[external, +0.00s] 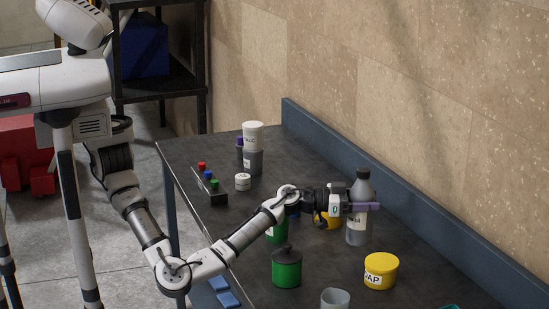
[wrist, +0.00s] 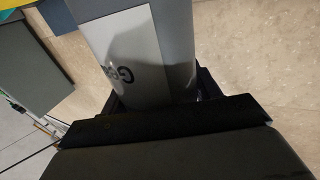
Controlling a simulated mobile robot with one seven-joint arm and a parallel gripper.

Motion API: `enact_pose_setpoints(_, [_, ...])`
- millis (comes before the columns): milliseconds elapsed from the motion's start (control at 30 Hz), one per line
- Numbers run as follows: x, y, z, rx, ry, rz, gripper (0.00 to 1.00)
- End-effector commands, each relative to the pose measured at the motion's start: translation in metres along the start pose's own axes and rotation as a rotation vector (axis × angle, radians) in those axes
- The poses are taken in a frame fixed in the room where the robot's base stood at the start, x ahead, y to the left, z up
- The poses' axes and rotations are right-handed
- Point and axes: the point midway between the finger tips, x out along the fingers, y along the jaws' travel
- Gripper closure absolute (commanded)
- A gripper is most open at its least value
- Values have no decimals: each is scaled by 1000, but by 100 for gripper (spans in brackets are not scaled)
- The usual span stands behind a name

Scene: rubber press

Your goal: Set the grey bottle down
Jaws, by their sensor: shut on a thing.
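The grey bottle (external: 357,229) has a black cap and a white label, and it is upright at the right part of the dark table. My gripper (external: 362,206) is shut on the bottle around its middle. In the wrist view the bottle (wrist: 180,25) fills the top centre, with part of its label showing, and my gripper (wrist: 160,95) shows dark around it. I cannot tell whether the bottle's base touches the table.
A yellow tub (external: 381,271) stands in front of the bottle. A green container (external: 286,268) and a clear cup (external: 335,299) are nearer the front. Another yellow thing is partly hidden behind my gripper. A white-capped container (external: 253,136) stands at the back left. A raised blue edge (external: 400,207) runs along the wall.

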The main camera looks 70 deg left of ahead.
Motion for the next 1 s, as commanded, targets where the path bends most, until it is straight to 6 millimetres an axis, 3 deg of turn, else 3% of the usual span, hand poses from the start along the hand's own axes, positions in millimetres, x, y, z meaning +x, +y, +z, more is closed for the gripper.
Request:
enact_pose_setpoints(167, [0, 0, 10, -1, 3, 0, 82])
enact_pose_setpoints(467, [0, 0, 47, 0, 4, 0, 82])
enact_pose_setpoints(900, [0, 0, 54, 1, 4, 0, 82])
enact_pose_setpoints(933, [0, 0, 55, 0, 1, 0, 37])
enact_pose_setpoints(1000, [0, 0, 54, 0, 1, 0, 28])
